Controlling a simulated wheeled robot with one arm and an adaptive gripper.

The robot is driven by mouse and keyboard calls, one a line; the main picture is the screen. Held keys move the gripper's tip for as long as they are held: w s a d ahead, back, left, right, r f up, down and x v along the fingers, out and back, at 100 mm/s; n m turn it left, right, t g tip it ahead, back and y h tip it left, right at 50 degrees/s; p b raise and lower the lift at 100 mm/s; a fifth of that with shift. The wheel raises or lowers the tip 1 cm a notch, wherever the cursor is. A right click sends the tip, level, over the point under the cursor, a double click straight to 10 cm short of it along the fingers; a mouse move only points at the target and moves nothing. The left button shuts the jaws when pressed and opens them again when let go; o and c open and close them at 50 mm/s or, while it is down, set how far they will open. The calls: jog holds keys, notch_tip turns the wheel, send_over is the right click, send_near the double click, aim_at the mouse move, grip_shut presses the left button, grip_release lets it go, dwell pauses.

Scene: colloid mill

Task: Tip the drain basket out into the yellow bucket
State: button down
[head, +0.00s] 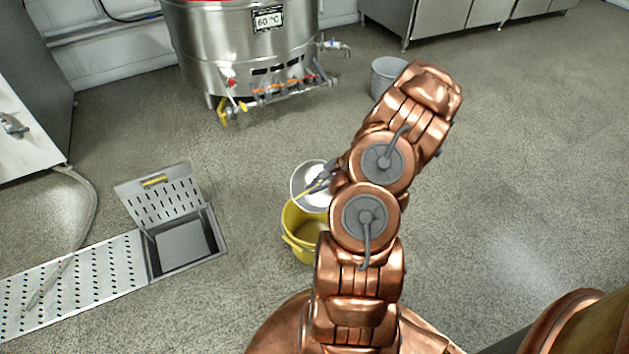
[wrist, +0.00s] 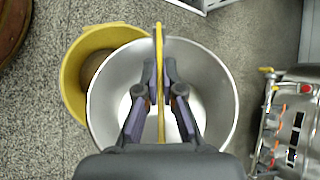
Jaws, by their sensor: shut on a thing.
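The drain basket (wrist: 215,100) is a round silvery metal vessel with a yellow bar handle (wrist: 159,40). My gripper (wrist: 160,75) is shut on that handle, a finger on each side. The basket's inside looks bright, with no clear contents visible. The yellow bucket (wrist: 72,75) stands on the floor, partly hidden by the basket, with something brownish inside. In the head view the basket (head: 303,184) hangs over the back part of the bucket (head: 300,250). My arm hides part of both. I cannot tell how far the basket is tilted.
An open drain pit (head: 183,248) with its perforated lid (head: 165,200) raised lies left, beside a floor grating (head: 80,285). A steel kettle (head: 245,60) and a grey bucket (head: 387,75) stand behind. The floor at right is clear.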

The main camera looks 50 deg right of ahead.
jog(key=shift+r+m+g+y+p, duration=0.4)
jog(key=shift+y+p, duration=0.5)
jog(key=shift+p, duration=0.95)
jog(key=shift+r+m+g+y+p, duration=0.2)
jog(key=shift+r+m+y+p, duration=0.55)
jog(key=shift+p, duration=1.1)
jog(key=shift+r+m+y+p, duration=0.15)
jog(key=shift+m+y+p, duration=0.1)
jog(key=shift+y, duration=0.4)
jog(key=shift+r+m+y+p, duration=0.1)
jog(key=shift+r+y+p, duration=0.1)
jog(key=shift+y, duration=0.4)
jog(key=shift+r+m+g+y, duration=0.3)
jog(key=shift+y, duration=0.1)
